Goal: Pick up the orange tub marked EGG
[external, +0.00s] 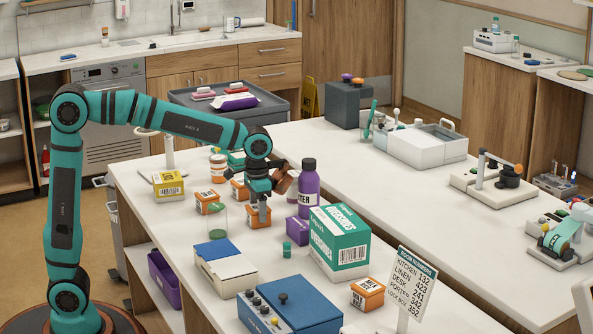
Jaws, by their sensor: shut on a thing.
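My gripper (263,211) points down over the white table and is shut on an orange tub (258,221). The tub is upright, with its top partly hidden by the fingers. Its label is too small to read, so I cannot tell whether it says EGG. I cannot tell whether it touches the table. Similar orange tubs stand at the left (207,203), behind the gripper (238,191) and at the front right (367,296); their labels are not readable either.
A purple bottle (309,185) stands close to the right of my gripper. A large green and white box (340,243), a small green cylinder (287,249), a clear glass (220,218) and a yellow box (168,185) are nearby.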

